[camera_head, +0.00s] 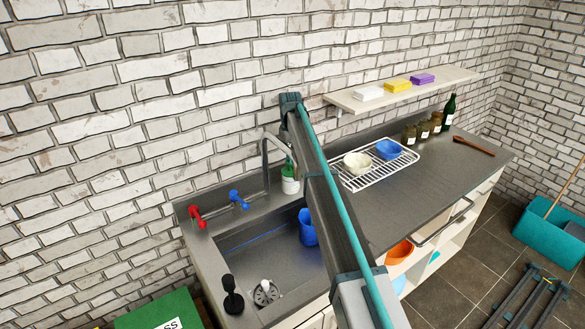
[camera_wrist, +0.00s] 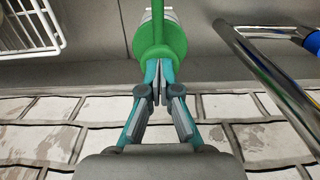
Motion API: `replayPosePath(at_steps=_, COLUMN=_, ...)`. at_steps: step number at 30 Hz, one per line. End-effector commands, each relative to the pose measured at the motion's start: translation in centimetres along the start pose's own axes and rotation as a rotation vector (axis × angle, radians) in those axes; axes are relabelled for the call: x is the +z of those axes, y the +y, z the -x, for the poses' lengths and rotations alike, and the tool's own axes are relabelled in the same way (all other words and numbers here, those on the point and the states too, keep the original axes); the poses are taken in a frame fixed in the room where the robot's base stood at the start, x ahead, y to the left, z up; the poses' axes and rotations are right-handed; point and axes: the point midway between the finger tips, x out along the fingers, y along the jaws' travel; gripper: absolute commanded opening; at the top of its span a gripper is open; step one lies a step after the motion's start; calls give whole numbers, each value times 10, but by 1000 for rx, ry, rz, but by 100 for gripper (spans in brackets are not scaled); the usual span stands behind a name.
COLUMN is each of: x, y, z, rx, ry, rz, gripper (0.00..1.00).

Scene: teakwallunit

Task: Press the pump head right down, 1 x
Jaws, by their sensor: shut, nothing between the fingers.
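The pump bottle (camera_head: 290,186) stands behind the sink, white with a green top, partly hidden by my arm in the head view. In the wrist view its green pump head (camera_wrist: 158,42) is at the top middle, with a long green spout or stem, and white bottle body shows behind it. My gripper (camera_wrist: 160,88) is shut and empty, its fingertips at the near edge of the green head. They overlap it in the picture; I cannot tell whether they touch it.
The steel tap (camera_head: 266,160) stands close beside the bottle; its pipe also shows in the wrist view (camera_wrist: 275,85). A dish rack (camera_head: 378,171) with bowls is on the other side. The brick wall (camera_wrist: 60,135) is close behind. A blue cup (camera_head: 307,228) is in the sink.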

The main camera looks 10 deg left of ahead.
Motion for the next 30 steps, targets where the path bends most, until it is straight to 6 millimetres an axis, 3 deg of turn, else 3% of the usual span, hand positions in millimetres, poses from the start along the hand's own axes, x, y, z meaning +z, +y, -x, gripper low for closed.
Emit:
replayPosePath(at_steps=5, x=0, y=0, z=2, rx=0, ry=-1, rz=0, gripper=0)
replayPosePath(at_steps=16, x=0, y=0, z=27, rx=0, ry=0, rz=0, gripper=0)
replayPosePath(at_steps=26, x=0, y=0, z=28, rx=0, ry=0, rz=0, gripper=0)
replayPosePath(at_steps=30, x=10, y=-3, z=24, rx=-5, ry=1, rz=-2, gripper=0)
